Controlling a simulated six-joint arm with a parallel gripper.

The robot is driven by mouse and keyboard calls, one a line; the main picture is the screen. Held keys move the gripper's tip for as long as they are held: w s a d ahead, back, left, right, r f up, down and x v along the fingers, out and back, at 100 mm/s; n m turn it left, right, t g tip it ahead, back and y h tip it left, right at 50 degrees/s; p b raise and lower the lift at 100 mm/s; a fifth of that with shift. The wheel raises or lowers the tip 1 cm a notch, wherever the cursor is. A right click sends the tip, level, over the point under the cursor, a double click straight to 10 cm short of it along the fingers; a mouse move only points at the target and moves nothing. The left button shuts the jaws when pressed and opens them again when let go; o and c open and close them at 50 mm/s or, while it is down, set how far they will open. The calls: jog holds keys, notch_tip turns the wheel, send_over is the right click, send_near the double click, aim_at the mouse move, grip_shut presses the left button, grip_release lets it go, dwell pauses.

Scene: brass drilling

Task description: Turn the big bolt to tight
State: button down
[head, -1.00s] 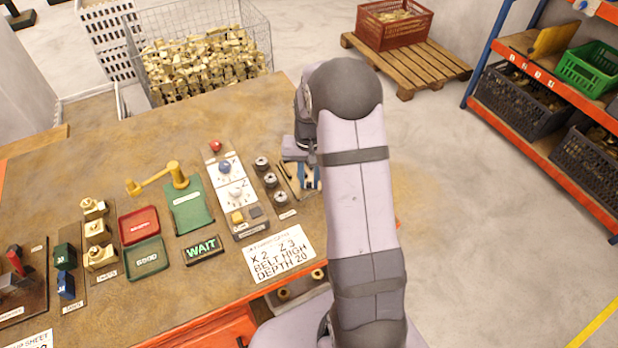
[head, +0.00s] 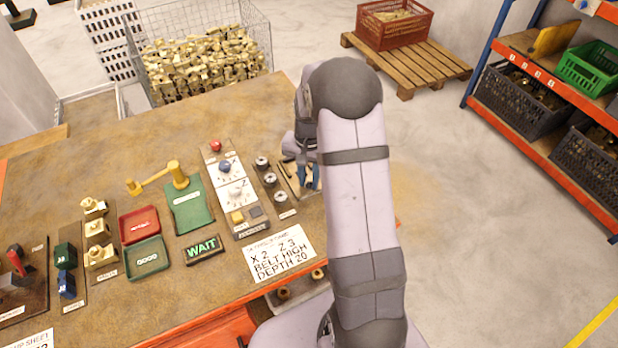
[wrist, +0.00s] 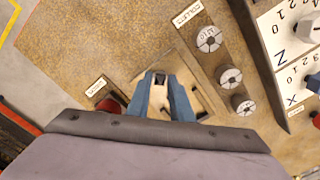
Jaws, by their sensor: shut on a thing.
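My gripper (wrist: 160,88) points down at a small board (wrist: 196,82) at the right end of the bench. In the wrist view its two blue fingers are close together around a small thing with a dark end (wrist: 160,78), which I take to be the big bolt. Most of it is hidden by the fingers, and I cannot read how tight it is. In the head view my gripper (head: 309,178) hides part of the same board (head: 291,190), behind my own arm.
Left of the board stand several round metal collets (head: 270,180), close to my gripper. Beyond them is the dial panel (head: 232,190) with a red button. In the wrist view a red round thing (wrist: 108,106) sits beside the fingers. A WAIT sign (head: 203,248) is lit green.

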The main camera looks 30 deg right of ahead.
aim_at(309, 181)
jog(key=c, duration=1.6)
grip_release()
jog(key=shift+o, duration=0.2)
jog(key=shift+r+b, duration=0.95)
jog(key=shift+r, duration=2.75)
